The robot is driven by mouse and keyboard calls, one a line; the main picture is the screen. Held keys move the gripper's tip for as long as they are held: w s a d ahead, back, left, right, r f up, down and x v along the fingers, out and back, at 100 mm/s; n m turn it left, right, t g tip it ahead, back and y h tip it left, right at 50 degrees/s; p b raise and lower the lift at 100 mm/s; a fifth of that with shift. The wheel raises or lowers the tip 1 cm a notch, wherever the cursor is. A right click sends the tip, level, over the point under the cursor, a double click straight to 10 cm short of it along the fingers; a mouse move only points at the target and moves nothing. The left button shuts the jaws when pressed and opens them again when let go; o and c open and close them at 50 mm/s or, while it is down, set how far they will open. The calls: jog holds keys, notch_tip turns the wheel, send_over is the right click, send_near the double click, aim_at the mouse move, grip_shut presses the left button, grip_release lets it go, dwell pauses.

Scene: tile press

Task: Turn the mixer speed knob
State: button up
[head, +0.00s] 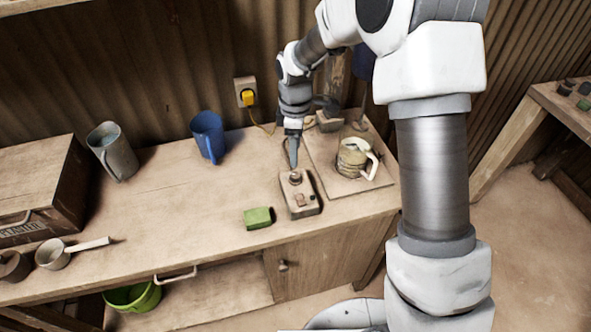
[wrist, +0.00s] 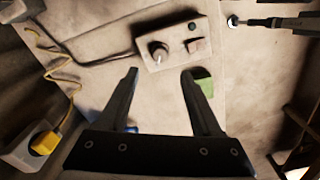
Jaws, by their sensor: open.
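The mixer's control box (head: 304,203) is a small beige box on the bench, with a speed knob (head: 295,180) on its top. In the wrist view the box (wrist: 178,62) shows the round grey knob (wrist: 158,52), a dark round button and a small rectangular switch. My gripper (head: 293,163) points down over the knob end of the box. In the wrist view my gripper (wrist: 160,74) is open and empty, and the knob appears just beyond the gap between the fingertips. I cannot tell the exact height between fingertips and knob.
A mug-like pot (head: 350,160) stands on a board (head: 376,183) right of the box. A green block (head: 257,218) lies in front-left. A blue jug (head: 208,136) and a grey jug (head: 112,152) stand further left. A yellow plug (head: 248,98) with cord is behind. The bench's middle is clear.

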aim_at(295, 175)
notch_tip(295, 175, down, 9)
jog(key=shift+r, duration=0.15)
grip_shut()
dwell(0.5)
